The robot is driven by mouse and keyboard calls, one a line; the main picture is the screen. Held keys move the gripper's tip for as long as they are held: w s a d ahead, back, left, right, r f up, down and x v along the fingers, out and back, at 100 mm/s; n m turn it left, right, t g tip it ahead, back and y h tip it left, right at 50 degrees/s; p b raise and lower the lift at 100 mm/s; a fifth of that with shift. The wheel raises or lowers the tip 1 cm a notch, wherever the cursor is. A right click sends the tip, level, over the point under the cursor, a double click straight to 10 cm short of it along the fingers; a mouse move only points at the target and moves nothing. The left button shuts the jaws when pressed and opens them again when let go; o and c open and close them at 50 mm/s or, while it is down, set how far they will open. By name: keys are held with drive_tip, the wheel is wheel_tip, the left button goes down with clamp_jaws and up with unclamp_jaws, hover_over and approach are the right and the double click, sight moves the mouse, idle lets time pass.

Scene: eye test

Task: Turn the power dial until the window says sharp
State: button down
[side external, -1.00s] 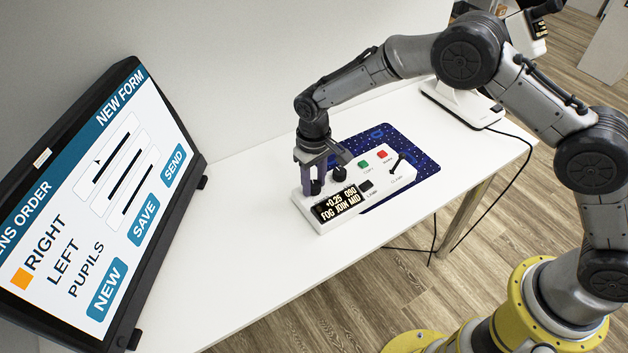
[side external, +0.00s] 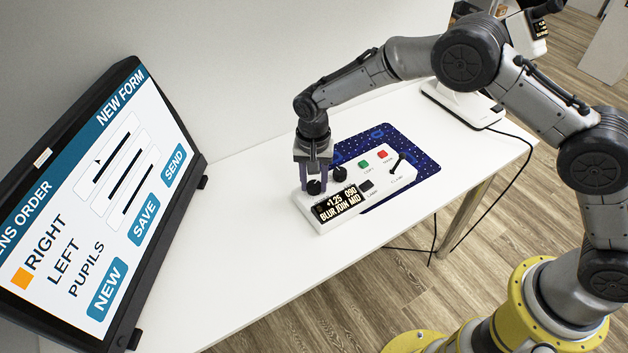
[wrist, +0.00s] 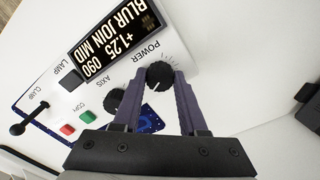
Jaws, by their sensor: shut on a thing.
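The power dial (wrist: 159,76) is a round black knob labelled POWER, with tick marks around it, on the white control box (side external: 322,219). It also shows in the side view (side external: 314,187). My gripper (wrist: 161,80) is shut on the dial, one purple finger on each side. In the side view my gripper (side external: 314,178) points straight down at the box's left end. The dark window (wrist: 115,35) shows +1.25, 090 and BLUR JOIN MID, upside down in the wrist view. The same words show upright in the side view's window (side external: 341,202).
The black axis dial (wrist: 116,100) sits close beside my fingers. The box also has a lamp switch (wrist: 70,79), green (wrist: 87,115) and red (wrist: 67,129) buttons and a clamp lever (wrist: 30,118). A large screen (side external: 100,195) stands left. The white table between is clear.

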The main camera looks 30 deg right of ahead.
sight(313, 185)
drive_tip(key=shift+w+r+m, duration=0.1)
drive_tip(key=shift+r+m, duration=0.05)
drive_tip(key=shift+m, duration=0.35)
drive_tip(key=shift+c, duration=2.2)
unclamp_jaws()
wheel_tip(313, 185, up, 14)
drive_tip(key=shift+a, duration=0.1)
